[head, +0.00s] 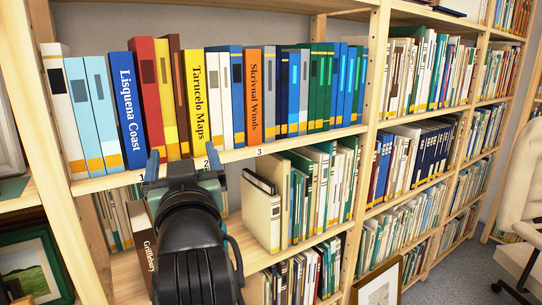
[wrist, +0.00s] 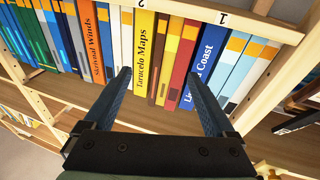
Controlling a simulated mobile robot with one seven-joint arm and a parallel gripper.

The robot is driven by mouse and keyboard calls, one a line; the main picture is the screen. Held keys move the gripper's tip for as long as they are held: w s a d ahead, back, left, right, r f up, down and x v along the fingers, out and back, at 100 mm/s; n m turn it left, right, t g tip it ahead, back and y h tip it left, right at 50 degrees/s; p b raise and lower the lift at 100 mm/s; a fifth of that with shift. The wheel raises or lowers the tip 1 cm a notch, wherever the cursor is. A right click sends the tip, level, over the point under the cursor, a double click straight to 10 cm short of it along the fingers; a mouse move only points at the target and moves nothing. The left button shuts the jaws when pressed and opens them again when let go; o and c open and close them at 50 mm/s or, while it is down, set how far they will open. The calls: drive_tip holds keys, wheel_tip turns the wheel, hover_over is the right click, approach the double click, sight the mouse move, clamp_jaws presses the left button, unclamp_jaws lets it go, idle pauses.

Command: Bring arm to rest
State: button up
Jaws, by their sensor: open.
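My gripper (head: 183,157) is open and empty in front of the upper shelf's front edge, its two blue fingers pointing at the books. In the wrist view the fingers (wrist: 158,73) stand apart, with the yellow Tarucelo Maps book (wrist: 143,50) and red and brown spines showing between them. In the head view Tarucelo Maps (head: 196,100) stands upright in the row above label 2. The blue Lisquena Coast (head: 128,110) stands near label 1, and the orange Skrivnal Winds (head: 254,95) above label 3. I cannot tell whether the fingers touch anything.
The lower shelf holds a dark Grillebury book (head: 143,250), partly behind my arm, and a cream book (head: 261,215). A wooden upright (head: 372,90) divides the bays. A framed picture (head: 378,285) leans at the bottom, with a pale chair (head: 520,190) and grey floor at right.

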drive_tip(key=s+d+r+m+t+h, duration=0.2)
drive_tip(key=s+d+r+t+h, duration=0.15)
drive_tip(key=s+d+r, duration=0.5)
drive_tip(key=s+d+r+m+t+h, duration=0.25)
drive_tip(key=s+d+r+t, duration=0.3)
drive_tip(key=s+r, duration=0.45)
wheel_tip(320, 180, up, 17)
drive_tip(key=p, duration=1.8)
drive_tip(key=shift+s, duration=0.3)
